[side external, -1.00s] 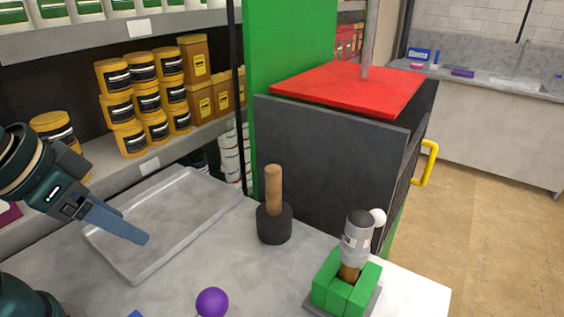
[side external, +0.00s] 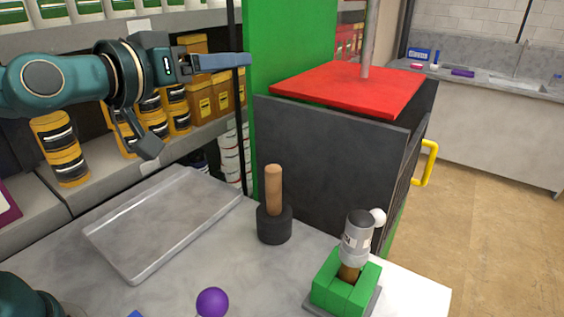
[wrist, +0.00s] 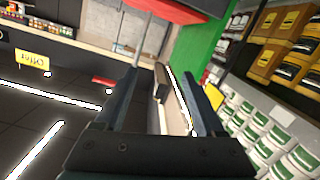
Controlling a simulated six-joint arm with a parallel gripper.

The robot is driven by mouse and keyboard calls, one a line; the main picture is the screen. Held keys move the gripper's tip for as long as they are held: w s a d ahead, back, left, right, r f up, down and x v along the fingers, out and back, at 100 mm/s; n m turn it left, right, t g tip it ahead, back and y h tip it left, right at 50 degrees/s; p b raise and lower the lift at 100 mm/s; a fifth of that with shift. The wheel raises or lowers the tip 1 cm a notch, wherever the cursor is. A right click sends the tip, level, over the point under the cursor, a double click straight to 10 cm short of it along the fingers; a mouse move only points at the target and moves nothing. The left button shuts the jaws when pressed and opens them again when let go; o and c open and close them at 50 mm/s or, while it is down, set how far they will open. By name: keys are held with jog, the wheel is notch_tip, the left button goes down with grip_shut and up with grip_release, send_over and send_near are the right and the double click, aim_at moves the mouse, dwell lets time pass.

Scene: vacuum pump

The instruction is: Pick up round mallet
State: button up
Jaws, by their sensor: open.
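The round mallet (side external: 274,222) stands upright on the grey table, its black round head down and its wooden handle pointing up, in front of the dark panel. My gripper (side external: 243,60) is raised at the upper left in the side view, well above the mallet and to its left, with its fingers pointing right. In the wrist view my gripper (wrist: 158,78) is open, its two fingers wide apart. It touches nothing. I cannot make out the mallet in the wrist view.
A hammer (side external: 356,240) stands in a green block (side external: 340,290) right of the mallet. A metal tray (side external: 165,225) lies at left and a purple ball (side external: 212,302) in front. The dark cabinet (side external: 330,150) with a red top (side external: 345,88) stands behind. Shelves hold yellow cans (side external: 65,165).

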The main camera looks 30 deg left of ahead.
jog(key=w+n+t+y, duration=0.1)
jog(key=w+n+y, duration=0.1)
jog(key=w+y, duration=0.15)
jog(key=m, duration=0.2)
send_over(277, 168)
jog(key=shift+y, duration=0.45)
jog(key=f, duration=1.3)
jog(key=shift+s+a, duration=0.2)
jog(key=shift+a, duration=0.05)
jog(key=shift+f, duration=1.25)
notch_tip(277, 168, down, 4)
jog(key=shift+f, duration=0.25)
jog(key=shift+x, duration=1.15)
jog(key=shift+w+a+r, duration=0.1)
jog(key=shift+w+r, duration=0.1)
jog(key=shift+w, duration=0.15)
grip_shut()
